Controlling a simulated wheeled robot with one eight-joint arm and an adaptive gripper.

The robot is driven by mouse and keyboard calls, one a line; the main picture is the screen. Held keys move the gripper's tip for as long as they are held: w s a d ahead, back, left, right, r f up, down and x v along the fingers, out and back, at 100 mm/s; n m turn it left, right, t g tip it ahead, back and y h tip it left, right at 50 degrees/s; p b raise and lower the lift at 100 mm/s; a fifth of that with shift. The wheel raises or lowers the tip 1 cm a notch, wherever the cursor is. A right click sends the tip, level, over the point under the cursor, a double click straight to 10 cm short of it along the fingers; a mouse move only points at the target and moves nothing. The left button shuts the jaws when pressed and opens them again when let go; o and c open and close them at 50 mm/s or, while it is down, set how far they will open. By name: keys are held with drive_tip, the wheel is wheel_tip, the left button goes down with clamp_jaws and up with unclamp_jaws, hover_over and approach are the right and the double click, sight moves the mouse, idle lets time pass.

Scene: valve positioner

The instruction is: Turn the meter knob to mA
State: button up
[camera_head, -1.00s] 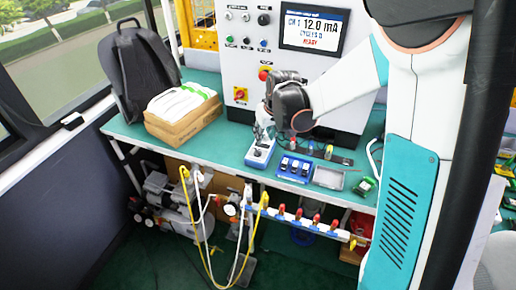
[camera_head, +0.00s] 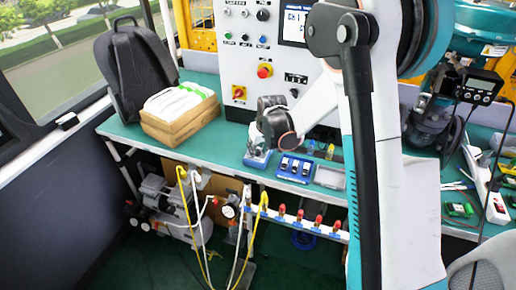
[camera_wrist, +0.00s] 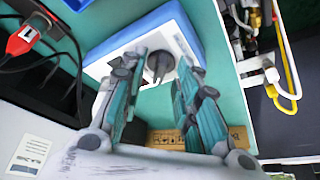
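The meter is a blue-edged, white-faced box. In the head view the meter (camera_head: 257,159) lies near the front edge of the green bench, partly hidden by my wrist. In the wrist view the meter (camera_wrist: 176,35) fills the top middle, and its dark knob (camera_wrist: 160,64) stands out from the white face. My gripper (camera_wrist: 164,68) is open, with one finger on each side of the knob and gaps visible between. I cannot tell whether the fingertips touch the meter face. The knob's markings are not readable. My fingers are hidden in the head view.
A blue tray with small modules (camera_head: 295,168) and a grey tray (camera_head: 329,177) lie right of the meter. A cardboard box (camera_head: 180,123) stands to the left. The control panel (camera_head: 240,70) rises behind.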

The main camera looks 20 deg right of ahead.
clamp_jaws()
drive_tip(key=m, duration=0.1)
drive_tip(key=m+h, duration=0.1)
drive_tip(key=m, duration=0.2)
drive_tip(key=shift+a+h, duration=0.25)
drive_tip(key=shift+h, duration=0.05)
drive_tip(key=m, duration=0.2)
drive_tip(key=m+h, duration=0.1)
drive_tip(key=m, duration=0.1)
drive_tip(key=shift+w+a+m+g+h, duration=0.1)
drive_tip(key=shift+m+g+h, duration=0.2)
idle(0.5)
